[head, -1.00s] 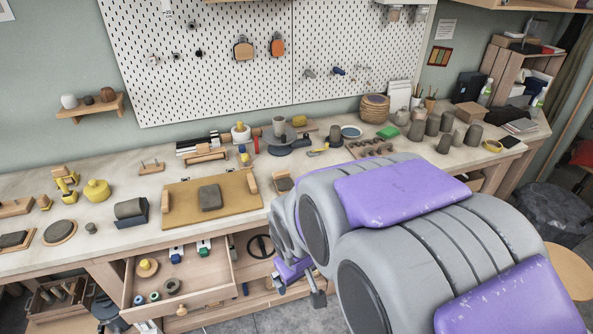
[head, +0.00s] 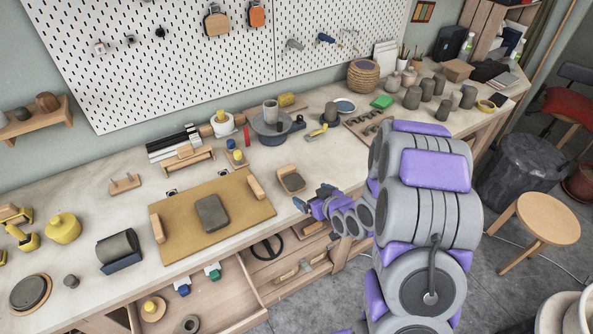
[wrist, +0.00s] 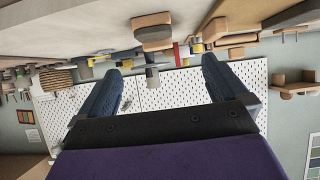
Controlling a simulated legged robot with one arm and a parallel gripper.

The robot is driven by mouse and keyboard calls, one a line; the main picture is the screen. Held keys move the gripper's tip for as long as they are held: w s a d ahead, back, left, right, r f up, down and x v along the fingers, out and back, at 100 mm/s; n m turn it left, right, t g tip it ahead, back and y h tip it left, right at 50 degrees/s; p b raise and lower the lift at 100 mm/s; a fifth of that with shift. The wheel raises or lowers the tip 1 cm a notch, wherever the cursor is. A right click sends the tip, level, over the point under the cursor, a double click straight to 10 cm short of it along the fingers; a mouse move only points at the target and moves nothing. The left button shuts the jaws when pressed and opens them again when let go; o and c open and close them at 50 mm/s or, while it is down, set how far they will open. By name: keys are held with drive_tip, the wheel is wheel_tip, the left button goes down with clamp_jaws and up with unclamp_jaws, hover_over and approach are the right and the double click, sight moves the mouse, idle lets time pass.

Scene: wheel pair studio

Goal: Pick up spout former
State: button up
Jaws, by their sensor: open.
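I cannot tell for sure which small item is the spout former. My gripper (head: 312,197) is at the bench's front edge, right of the tan board. In the wrist view, its two dark blue fingers (wrist: 160,72) are wide apart with nothing held between them. A wooden block with a dark grey top (head: 291,180) lies on the bench just beyond the gripper; it also shows in the upside-down wrist view (wrist: 152,32). A yellow-ended tool (head: 317,131) lies farther back, near the wheel with a grey cylinder on it (head: 271,118).
A tan board (head: 178,239) with a grey slab (head: 212,213) lies left of my gripper. An open drawer (head: 222,300) holds small items below the bench. Several grey pots (head: 412,98) stand at the back right. A round stool (head: 547,219) stands on the floor at right.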

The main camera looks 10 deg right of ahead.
sight(292, 179)
drive_tip(key=w+f, duration=0.2)
drive_tip(key=w, duration=0.1)
drive_tip(key=w+f, duration=0.1)
drive_tip(key=w, duration=0.1)
drive_tip(key=shift+w+d+b, duration=0.1)
drive_tip(key=shift+w+b, duration=0.05)
drive_tip(key=shift+b, duration=0.25)
drive_tip(key=x, duration=0.2)
drive_tip(key=a+x, duration=0.1)
drive_tip(key=x, duration=0.3)
drive_tip(key=shift+w+a+r+b, duration=0.1)
drive_tip(key=shift+a+b, duration=0.2)
drive_tip(key=shift+a, duration=0.05)
drive_tip(key=shift+w+d+f, duration=0.25)
drive_tip(key=shift+w+d, duration=0.2)
drive_tip(key=b+x, duration=0.1)
drive_tip(key=x, duration=0.3)
drive_tip(key=shift+w+r, duration=0.15)
drive_tip(key=shift+w+a, duration=0.15)
drive_tip(key=shift+a, duration=0.2)
drive_tip(key=shift+d, duration=0.45)
drive_tip(key=c, duration=0.6)
drive_tip(key=shift+a, duration=0.3)
drive_tip(key=c, duration=0.7)
drive_tip(key=shift+c, duration=1)
